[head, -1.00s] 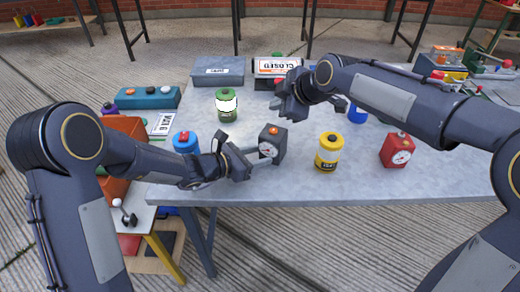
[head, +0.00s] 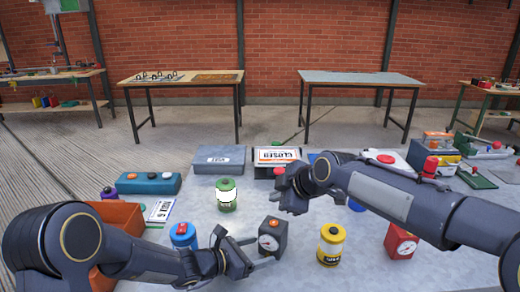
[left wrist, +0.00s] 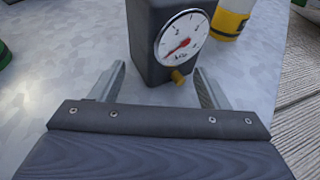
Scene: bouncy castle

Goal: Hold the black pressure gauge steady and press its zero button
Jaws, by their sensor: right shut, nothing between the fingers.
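The black pressure gauge (head: 272,240) stands upright on the grey table, with an orange button (head: 274,222) on its top and a round white dial on its front. In the left wrist view the gauge (left wrist: 143,42) stands just beyond and between my finger ends, its dial towards the camera. The button is out of that view. My left gripper (head: 264,256) is open, with a finger to each side of the gauge's lower part; I cannot tell whether they touch it. My right gripper (head: 284,204) is shut and empty, above the table behind the gauge.
A yellow can (head: 331,246) and a red gauge (head: 401,242) stand to the right. A blue can (head: 183,236) and a green can (head: 227,196) stand to the left.

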